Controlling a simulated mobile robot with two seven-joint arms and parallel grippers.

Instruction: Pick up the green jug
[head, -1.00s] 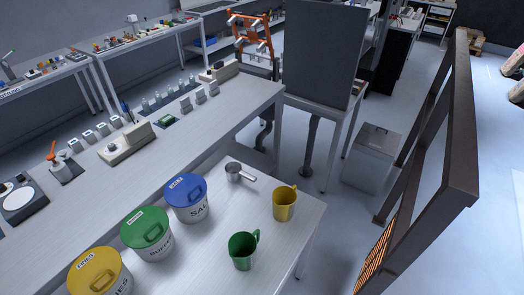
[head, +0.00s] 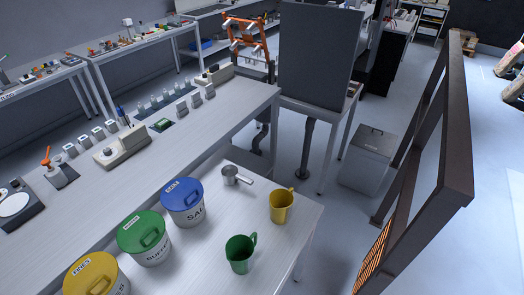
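The green jug (head: 240,254) stands upright on the white table, near its front right part. Its handle points up and to the right. It looks empty, and nothing touches it. The yellow jug (head: 281,207) stands behind it to the right. Neither of my grippers shows in the head view.
Lidded tubs with blue (head: 183,194), green (head: 142,230) and yellow (head: 92,276) lids stand left of the jug. A metal scoop (head: 235,176) lies behind. A dark frame (head: 452,150) rises at the right. Bare table surrounds the green jug.

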